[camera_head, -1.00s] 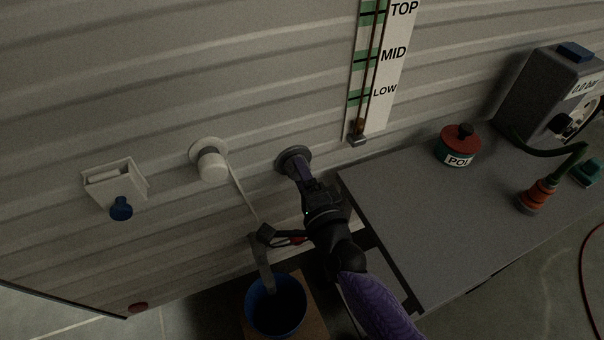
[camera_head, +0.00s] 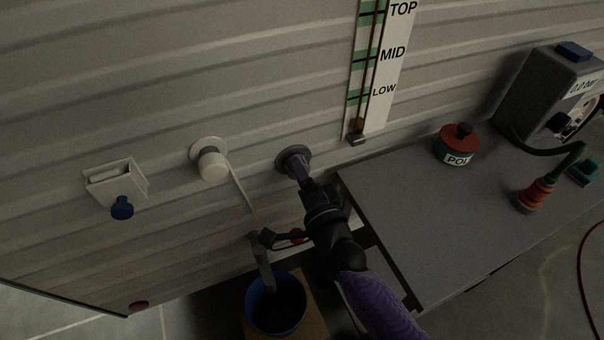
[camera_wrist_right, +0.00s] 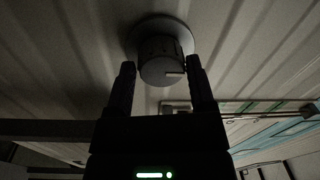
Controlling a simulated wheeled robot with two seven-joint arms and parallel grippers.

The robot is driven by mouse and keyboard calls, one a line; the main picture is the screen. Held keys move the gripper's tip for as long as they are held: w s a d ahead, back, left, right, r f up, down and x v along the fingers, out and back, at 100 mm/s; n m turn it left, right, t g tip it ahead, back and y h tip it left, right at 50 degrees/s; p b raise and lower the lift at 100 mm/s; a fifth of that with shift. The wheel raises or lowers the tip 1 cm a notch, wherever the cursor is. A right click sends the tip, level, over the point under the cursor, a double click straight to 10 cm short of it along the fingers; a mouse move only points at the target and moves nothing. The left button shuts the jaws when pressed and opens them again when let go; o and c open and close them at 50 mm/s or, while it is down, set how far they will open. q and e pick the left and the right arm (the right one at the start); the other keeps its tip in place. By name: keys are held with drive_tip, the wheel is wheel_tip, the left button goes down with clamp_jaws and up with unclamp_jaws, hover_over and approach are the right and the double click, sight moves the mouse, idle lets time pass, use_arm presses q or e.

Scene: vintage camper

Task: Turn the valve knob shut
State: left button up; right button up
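The valve knob (camera_wrist_right: 160,62) is a grey ribbed cylinder on a round wall flange, with a pale mark at the right of its face. In the head view its flange (camera_head: 291,156) shows on the wall just beyond my right gripper (camera_head: 301,178), which hides part of the knob. In the wrist view my right gripper (camera_wrist_right: 161,72) has its fingers apart, one tip at each side of the knob. Narrow gaps seem to show beside it; firm contact is not visible. My left gripper is out of view.
A white cap (camera_head: 211,165) with a strap and a wall box (camera_head: 115,183) with a blue knob (camera_head: 122,208) are left. A blue bucket (camera_head: 249,315) stands below. The grey counter (camera_head: 410,215) at right holds a red-lidded pot (camera_head: 459,139). A level gauge (camera_head: 392,75) hangs above.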

drive_tip(key=shift+o, duration=1.4)
